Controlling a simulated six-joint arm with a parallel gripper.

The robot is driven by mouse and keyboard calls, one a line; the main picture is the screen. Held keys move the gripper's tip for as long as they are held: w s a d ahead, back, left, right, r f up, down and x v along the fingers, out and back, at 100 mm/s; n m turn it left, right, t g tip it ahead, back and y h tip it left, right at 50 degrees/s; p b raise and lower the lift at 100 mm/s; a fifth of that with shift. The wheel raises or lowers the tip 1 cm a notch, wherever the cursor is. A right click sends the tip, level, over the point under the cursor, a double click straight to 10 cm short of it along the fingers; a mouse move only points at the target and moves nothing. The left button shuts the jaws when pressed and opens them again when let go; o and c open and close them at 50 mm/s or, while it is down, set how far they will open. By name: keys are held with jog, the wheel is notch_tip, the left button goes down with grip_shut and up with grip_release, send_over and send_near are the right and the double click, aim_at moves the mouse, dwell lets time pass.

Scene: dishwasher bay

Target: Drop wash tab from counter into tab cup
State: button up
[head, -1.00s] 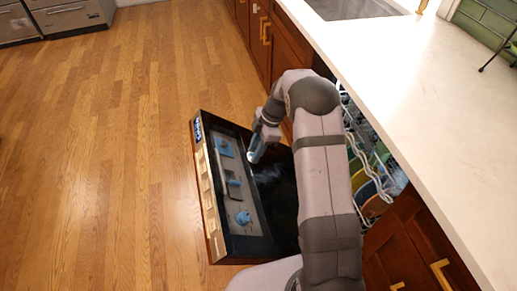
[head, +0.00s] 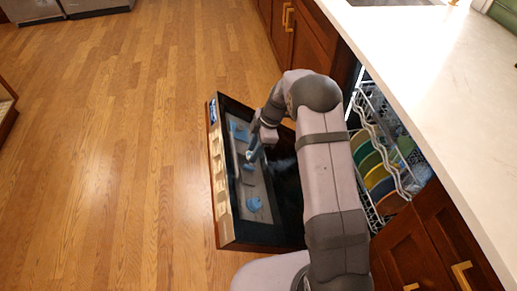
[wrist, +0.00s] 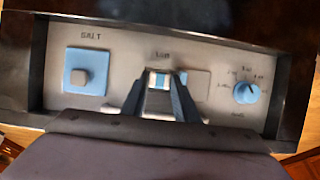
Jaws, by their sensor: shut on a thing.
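The dishwasher door lies open, with a grey panel (head: 243,184) on its inner face. My gripper (head: 250,158) is over the middle of this panel, pointing down. In the wrist view my gripper (wrist: 161,80) is shut on the small wash tab (wrist: 160,78), which shows blue and pale between the fingertips. The fingertips are just below the TAB label, in front of the tab cup area. The cup itself is mostly hidden by the fingers and tab, and I cannot tell the height of the tab above it. A flat pale plate (wrist: 199,84) is right of the fingers.
A blue square salt cap (wrist: 85,72) is left on the panel and a blue dial (wrist: 246,92) is right. The door's raised edge (head: 222,185) borders the panel. A rack with colourful plates (head: 378,172) stands at the right, under the white counter (head: 440,75).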

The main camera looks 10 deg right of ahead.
jog(key=shift+a+f+b, duration=0.5)
jog(key=shift+a+f, duration=0.25)
jog(key=shift+f, duration=0.1)
jog(key=o, duration=1.1)
jog(key=shift+s+f, duration=0.1)
jog(key=shift+s, duration=0.05)
jog(key=v, duration=0.7)
jog(key=shift+w+r, duration=0.25)
jog(key=shift+r, duration=0.05)
